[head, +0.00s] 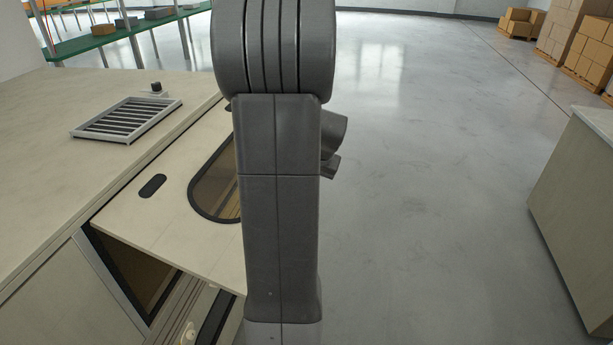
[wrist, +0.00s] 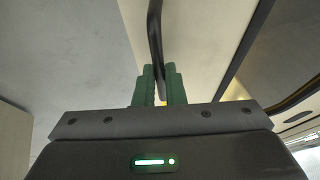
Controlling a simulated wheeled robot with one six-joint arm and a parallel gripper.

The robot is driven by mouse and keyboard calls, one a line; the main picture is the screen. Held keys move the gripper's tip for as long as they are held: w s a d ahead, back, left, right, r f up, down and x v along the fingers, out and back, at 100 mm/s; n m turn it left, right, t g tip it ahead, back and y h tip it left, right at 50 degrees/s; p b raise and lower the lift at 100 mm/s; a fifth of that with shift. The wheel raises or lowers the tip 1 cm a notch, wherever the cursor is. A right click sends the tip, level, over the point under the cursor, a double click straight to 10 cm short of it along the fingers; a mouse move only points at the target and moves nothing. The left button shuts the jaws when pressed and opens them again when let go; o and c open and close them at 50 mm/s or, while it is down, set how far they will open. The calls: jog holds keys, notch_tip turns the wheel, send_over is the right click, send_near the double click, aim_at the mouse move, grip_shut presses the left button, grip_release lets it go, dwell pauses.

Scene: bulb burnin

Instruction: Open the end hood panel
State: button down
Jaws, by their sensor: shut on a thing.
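The end hood panel (head: 180,215) is a pale cream board with a dark-rimmed rounded window (head: 215,188) and a small black slot. It slopes out from the cabinet, and a dark opening shows under its near edge in the head view. In the wrist view, the green fingers of my gripper (wrist: 158,85) are shut on a slim black bar handle (wrist: 154,38) on the cream panel (wrist: 190,40). In the head view my arm hides my gripper, the handle and part of the panel.
A grey slotted tray (head: 126,119) and a small dark knob (head: 156,87) are on the cream cabinet top (head: 60,180) at left. A counter (head: 580,200) stands at right. Grey floor (head: 430,180) between them is clear. Boxes (head: 572,45) are stacked far right.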

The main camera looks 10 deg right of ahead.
jog(key=shift+r, duration=0.5)
jog(key=c, duration=1.5)
grip_release()
jog(key=shift+r, duration=0.1)
jog(key=b+v, duration=0.1)
jog(key=v, duration=1.2)
jog(key=shift+s+r, duration=0.15)
jog(key=shift+r, duration=0.1)
